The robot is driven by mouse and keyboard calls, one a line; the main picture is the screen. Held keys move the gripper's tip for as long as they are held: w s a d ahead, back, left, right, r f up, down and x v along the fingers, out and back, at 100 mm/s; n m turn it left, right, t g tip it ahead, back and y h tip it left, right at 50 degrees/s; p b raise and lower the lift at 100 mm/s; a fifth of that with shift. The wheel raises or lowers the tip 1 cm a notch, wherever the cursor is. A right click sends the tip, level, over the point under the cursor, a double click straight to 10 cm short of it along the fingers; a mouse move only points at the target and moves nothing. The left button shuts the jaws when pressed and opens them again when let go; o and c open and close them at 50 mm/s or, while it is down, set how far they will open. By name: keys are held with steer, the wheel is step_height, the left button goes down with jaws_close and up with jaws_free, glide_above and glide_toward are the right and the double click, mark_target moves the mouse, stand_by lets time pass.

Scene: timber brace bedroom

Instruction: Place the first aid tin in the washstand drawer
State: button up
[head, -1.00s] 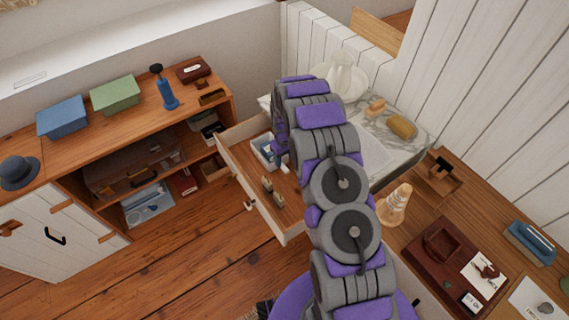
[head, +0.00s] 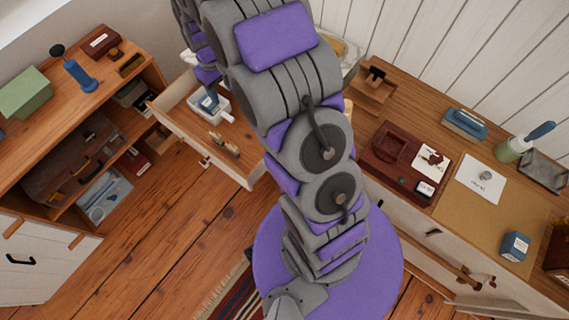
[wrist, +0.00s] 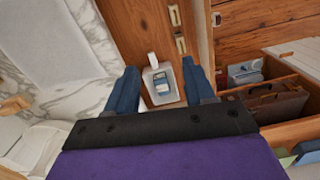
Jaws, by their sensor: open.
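The washstand drawer (head: 182,120) is pulled open, and its wooden floor shows in the wrist view (wrist: 145,30). A small white tray (head: 222,108) lies in it. In the wrist view a blue item with a pale label (wrist: 161,82) sits in the tray, and a small white piece (wrist: 153,58) lies beside it. I cannot tell for sure whether either is the first aid tin. My gripper (wrist: 158,80) is open above the tray, with its blue fingers on either side of the labelled item in the picture. It also shows over the drawer in the head view (head: 208,100).
The marble washstand top (wrist: 75,65) is beside the drawer. A shelf unit (head: 125,75) stands left, with a suitcase (head: 72,160) and a green box (head: 25,93). A desk (head: 440,215) at right holds a blue labelled box (head: 514,246). Open floor lies below the drawer.

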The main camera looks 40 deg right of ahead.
steer(key=s+a+r+m, duration=0.1)
steer(key=s+r, duration=0.5)
steer(key=s, duration=0.2)
steer(key=s+a+r, duration=0.1)
steer(key=s+r, duration=0.5)
steer(key=s, duration=0.2)
steer(key=s+r+m+g, duration=0.1)
steer(key=s+r, duration=0.2)
steer(key=s, duration=1.6)
steer(key=shift+s+a, duration=0.25)
steer(key=shift+a, duration=0.15)
